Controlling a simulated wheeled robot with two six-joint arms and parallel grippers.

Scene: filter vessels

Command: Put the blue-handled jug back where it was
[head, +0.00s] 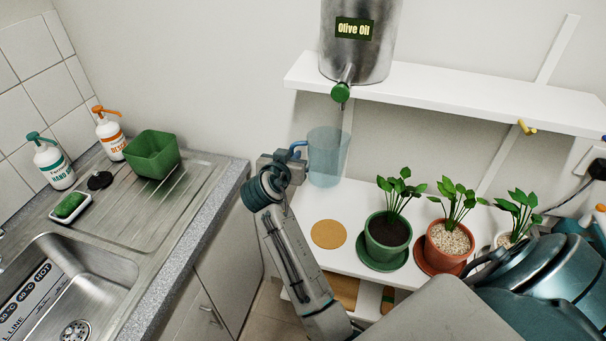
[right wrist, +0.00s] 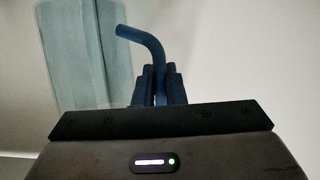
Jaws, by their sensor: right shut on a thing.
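The clear bluish jug (head: 328,160) with a blue handle (head: 296,148) is upright, below and slightly left of the green tap (head: 341,93) of the steel Olive Oil vessel (head: 357,50). My right gripper (head: 290,160) is shut on the handle, on the jug's left side. In the right wrist view the blue handle (right wrist: 143,38) stands between the fingers (right wrist: 158,88), with the jug wall (right wrist: 85,55) at left. I cannot tell whether the jug's base touches the white surface. A bare round cork mat (head: 328,234) lies nearer. My left gripper is not in view.
Several potted plants stand to the right on the white lower shelf (head: 300,205), the nearest in a green pot (head: 387,238). The upper shelf (head: 430,95) overhangs behind. At left are a sink (head: 70,290), a green tub (head: 152,155) and two pump bottles.

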